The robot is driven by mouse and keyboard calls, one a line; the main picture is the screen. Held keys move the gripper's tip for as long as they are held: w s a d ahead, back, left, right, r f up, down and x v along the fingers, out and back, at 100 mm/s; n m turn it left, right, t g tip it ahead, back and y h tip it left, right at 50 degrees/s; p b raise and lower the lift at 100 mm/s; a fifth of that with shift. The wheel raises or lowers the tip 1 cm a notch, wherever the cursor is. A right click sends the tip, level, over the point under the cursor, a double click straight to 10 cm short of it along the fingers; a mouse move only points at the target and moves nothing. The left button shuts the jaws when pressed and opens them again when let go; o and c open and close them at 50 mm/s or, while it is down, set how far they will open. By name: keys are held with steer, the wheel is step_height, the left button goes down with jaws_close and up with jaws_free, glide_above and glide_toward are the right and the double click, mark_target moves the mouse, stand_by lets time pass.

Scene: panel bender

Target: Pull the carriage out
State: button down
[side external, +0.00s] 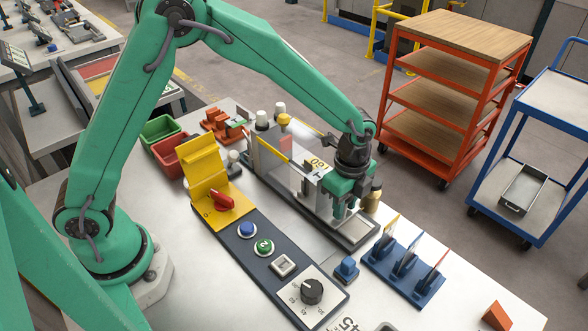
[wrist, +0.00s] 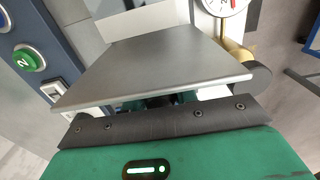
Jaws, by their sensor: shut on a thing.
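The carriage (side external: 312,190) is a pale block at the near end of a clear-guarded bending unit, above a long grey bed (side external: 357,240). My gripper (side external: 343,211) points down at the near end of this unit, shut on the carriage. The part held is mostly hidden by the fingers.
A control strip with a red rotary switch (side external: 223,201), a green button (side external: 264,246) and a black dial (side external: 312,291) runs along the left. A blue rack of tools (side external: 404,268) stands to the right. A brass-coloured part (side external: 372,199) is close beside my gripper.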

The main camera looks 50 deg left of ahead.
steer(key=shift+d, duration=2.25)
steer(key=shift+r, duration=0.1)
steer(key=c, duration=1.1)
jaws_free()
steer(key=shift+a, duration=0.1)
step_height(320, 180, up, 8)
steer(key=shift+f, duration=0.15)
